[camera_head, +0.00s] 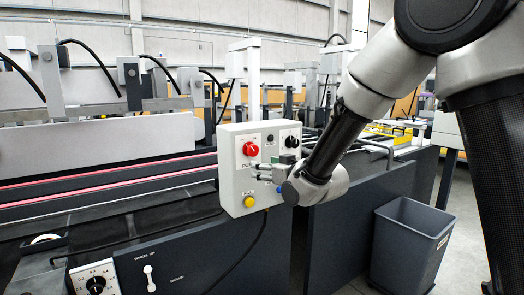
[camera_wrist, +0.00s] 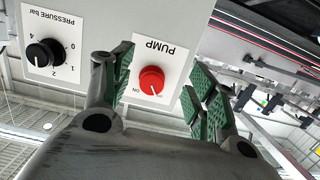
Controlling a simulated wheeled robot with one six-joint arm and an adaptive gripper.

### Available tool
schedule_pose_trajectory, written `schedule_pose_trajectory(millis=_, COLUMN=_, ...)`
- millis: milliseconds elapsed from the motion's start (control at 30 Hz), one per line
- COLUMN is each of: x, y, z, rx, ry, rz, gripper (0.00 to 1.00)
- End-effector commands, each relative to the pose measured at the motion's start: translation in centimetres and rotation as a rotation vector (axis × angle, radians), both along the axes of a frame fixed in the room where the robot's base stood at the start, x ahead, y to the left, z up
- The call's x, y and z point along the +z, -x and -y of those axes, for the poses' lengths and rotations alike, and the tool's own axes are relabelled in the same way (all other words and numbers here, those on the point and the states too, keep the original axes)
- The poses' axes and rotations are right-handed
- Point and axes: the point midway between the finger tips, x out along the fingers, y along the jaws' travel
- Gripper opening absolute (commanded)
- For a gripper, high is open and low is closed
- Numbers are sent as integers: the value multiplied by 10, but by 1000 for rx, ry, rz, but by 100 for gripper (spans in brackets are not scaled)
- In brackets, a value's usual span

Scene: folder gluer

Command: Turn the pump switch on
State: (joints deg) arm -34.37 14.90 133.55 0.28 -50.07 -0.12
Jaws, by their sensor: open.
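The pump switch is a red rotary knob (camera_head: 251,149) on a white plate on the front of a light grey control box (camera_head: 232,178). In the wrist view the red knob (camera_wrist: 152,79) appears upside down under the PUMP label. My gripper (camera_head: 267,172) is at the box front, just below and right of the knob. In the wrist view my gripper (camera_wrist: 158,82) is open, its green-padded fingers either side of the knob in the picture. I cannot tell whether they touch it.
A black pressure dial (camera_wrist: 43,54) sits beside the pump plate. A yellow button (camera_head: 249,201) is low on the box. The machine with red-edged rails (camera_head: 110,180) lies left. A grey bin (camera_head: 408,240) stands on the floor at right.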

Motion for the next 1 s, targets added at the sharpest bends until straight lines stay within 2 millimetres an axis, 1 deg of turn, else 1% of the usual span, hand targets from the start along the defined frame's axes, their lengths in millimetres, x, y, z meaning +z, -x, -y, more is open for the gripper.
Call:
schedule_pose_trajectory(millis=33, x=13, y=-1, z=-1, rx=0, ry=-30, rz=45, gripper=58)
schedule_pose_trajectory(millis=100, x=26, y=-2, z=-1, rx=-1, ry=-63, rz=93, gripper=58)
schedule_pose_trajectory(millis=200, x=35, y=-6, z=-3, rx=-1, ry=-82, rz=122, gripper=58)
schedule_pose_trajectory(millis=267, x=35, y=-12, z=-7, rx=-1, ry=-84, rz=124, gripper=58)
schedule_pose_trajectory(millis=500, x=34, y=-45, z=-29, rx=-2, ry=-82, rz=122, gripper=58)
schedule_pose_trajectory(millis=633, x=35, y=-59, z=-39, rx=-2, ry=-83, rz=123, gripper=58)
schedule_pose_trajectory(millis=800, x=35, y=-67, z=-44, rx=-2, ry=-82, rz=122, gripper=58)
schedule_pose_trajectory(millis=1000, x=35, y=-67, z=-44, rx=-2, ry=-82, rz=121, gripper=58)
